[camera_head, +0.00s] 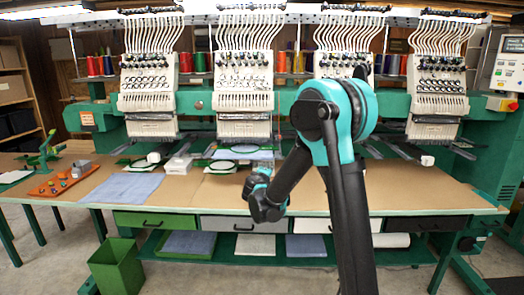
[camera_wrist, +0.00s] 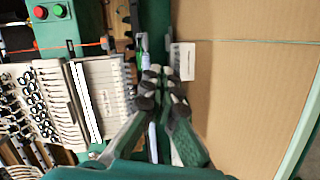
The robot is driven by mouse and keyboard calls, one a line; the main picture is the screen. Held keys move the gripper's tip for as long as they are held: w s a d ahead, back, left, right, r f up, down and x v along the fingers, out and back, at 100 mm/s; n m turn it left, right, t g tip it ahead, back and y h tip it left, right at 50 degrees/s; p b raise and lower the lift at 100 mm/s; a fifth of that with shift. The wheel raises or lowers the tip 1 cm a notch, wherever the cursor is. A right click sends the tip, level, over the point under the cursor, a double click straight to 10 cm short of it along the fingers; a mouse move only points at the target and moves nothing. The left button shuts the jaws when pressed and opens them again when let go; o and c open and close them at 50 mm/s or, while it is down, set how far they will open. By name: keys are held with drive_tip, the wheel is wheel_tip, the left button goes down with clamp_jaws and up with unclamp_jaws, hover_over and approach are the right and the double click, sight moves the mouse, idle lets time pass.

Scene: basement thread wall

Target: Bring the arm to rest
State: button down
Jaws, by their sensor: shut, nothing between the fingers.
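My arm reaches up from the bottom of the head view and bends over at a teal elbow, with its forearm coming down over the brown worktable (camera_head: 400,183). My gripper (camera_wrist: 164,72) shows in the wrist view with its fingertips together and nothing between them. In the head view the end of the arm is above the table's middle, and the fingers are hard to make out there. In the wrist view the bare brown tabletop (camera_wrist: 250,100) lies to the right of the fingers, and a white machine head (camera_wrist: 100,90) is to the left.
Several embroidery heads (camera_head: 245,95) stand along the back of the table. Green hoops (camera_head: 235,149), blue cloth (camera_head: 128,187), white boxes (camera_head: 178,165) and an orange tray (camera_head: 68,180) lie at the left. The table's right part is mostly clear. A green bin (camera_head: 116,265) stands on the floor.

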drive_tip(key=s+d+f+m+g+h, duration=0.1)
drive_tip(key=s+d+f+m+g, duration=0.25)
drive_tip(key=s+d, duration=0.5)
drive_tip(key=s+d+f+m+g, duration=0.3)
drive_tip(key=s+d+m, duration=0.1)
drive_tip(key=s+d, duration=0.45)
drive_tip(key=s+f+m+g+y, duration=0.2)
drive_tip(key=s+f, duration=0.2)
drive_tip(key=s, duration=0.8)
drive_tip(key=s+a+f+m+g+y, duration=0.1)
drive_tip(key=s+f, duration=0.4)
drive_tip(key=s, duration=0.6)
drive_tip(key=shift+s+f+m+g+y, duration=0.15)
drive_tip(key=shift+s+m+g+y, duration=0.25)
drive_tip(key=shift+m+g+y, duration=0.55)
